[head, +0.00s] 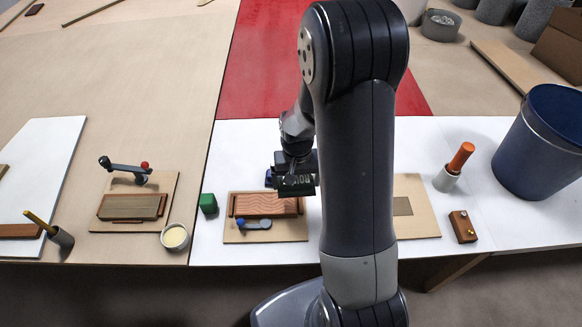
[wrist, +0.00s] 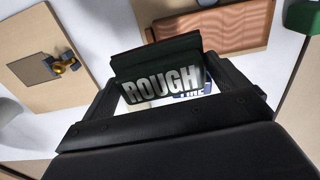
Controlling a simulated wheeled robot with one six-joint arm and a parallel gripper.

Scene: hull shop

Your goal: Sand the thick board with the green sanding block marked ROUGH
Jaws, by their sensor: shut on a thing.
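My gripper (head: 296,168) is shut on the dark green sanding block (head: 296,186), whose side reads ROUGH. The block (wrist: 165,75) also fills the middle of the wrist view, between the fingers. It appears raised, at the back right of a reddish board with wavy grain (head: 262,205). That board (wrist: 220,28) is at the top of the wrist view, apart from the block in the picture. It lies on a tan base (head: 238,236) with a blue-knobbed clamp (head: 254,224). Which board is the thick one I cannot tell; a grey-brown board (head: 130,207) lies on another base further left.
A blue block marked FINE (wrist: 190,95) is partly hidden behind the held block. A green block (head: 208,203) stands left of the wavy board. A cream-filled bowl (head: 175,237), an orange-handled tool (head: 461,158) in a cup and a blue bin (head: 545,145) stand around. My arm hides part of the bench.

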